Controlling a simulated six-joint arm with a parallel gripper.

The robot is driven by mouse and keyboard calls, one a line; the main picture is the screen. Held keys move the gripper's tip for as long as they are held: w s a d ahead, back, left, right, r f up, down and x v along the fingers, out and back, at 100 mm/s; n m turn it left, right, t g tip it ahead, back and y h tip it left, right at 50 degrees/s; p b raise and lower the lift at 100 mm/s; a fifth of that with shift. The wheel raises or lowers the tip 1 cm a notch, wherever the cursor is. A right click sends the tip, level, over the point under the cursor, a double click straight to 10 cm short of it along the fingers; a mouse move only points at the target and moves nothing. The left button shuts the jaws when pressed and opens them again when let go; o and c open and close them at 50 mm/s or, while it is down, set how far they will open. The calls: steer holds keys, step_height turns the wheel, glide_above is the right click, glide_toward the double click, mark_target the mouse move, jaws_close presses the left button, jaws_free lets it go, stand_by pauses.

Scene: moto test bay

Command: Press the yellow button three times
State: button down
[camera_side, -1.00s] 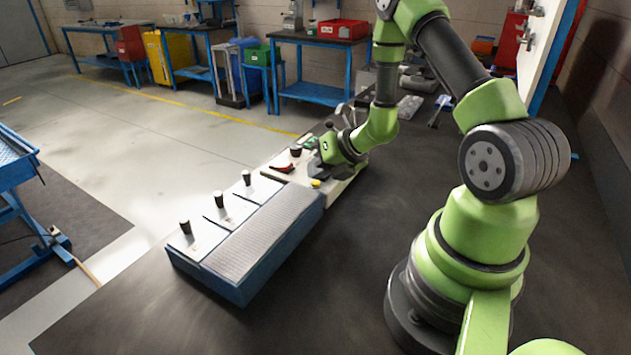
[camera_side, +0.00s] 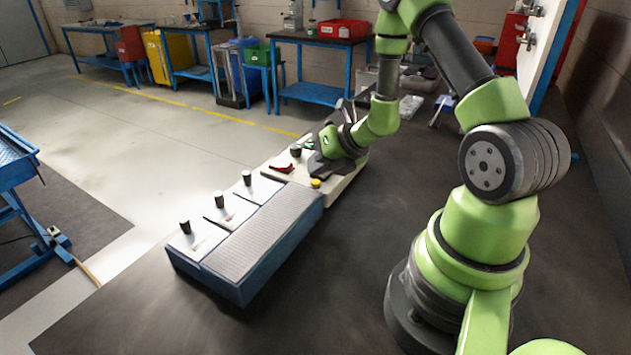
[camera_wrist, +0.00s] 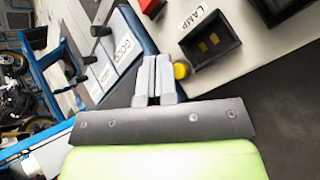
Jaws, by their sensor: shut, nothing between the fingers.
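The yellow button (camera_side: 315,183) sits at the near corner of the pale panel (camera_side: 340,188), beside the blue-edged box. In the wrist view the yellow button (camera_wrist: 181,71) shows just right of the fingertips, partly hidden by them. My gripper (camera_side: 312,172) is low over the panel, close to the button. In the wrist view my gripper (camera_wrist: 157,62) has its two fingers together with nothing between them. I cannot tell whether the fingertips touch the button.
A black box (camera_wrist: 211,40) by the label "LAMP" is right of the button. A red part (camera_side: 284,168) lies on the panel. The blue box (camera_side: 235,285) carries several black knobs, including one at its near end (camera_side: 185,227). The dark table front is clear.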

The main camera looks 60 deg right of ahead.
mark_target(318, 180)
steer(key=shift+r, duration=2.55)
steer(key=shift+r, duration=0.1)
stand_by(0.8)
step_height(318, 180, up, 4)
steer(key=shift+f, duration=0.25)
steer(key=shift+f, duration=4.4)
steer(key=shift+f, duration=0.4)
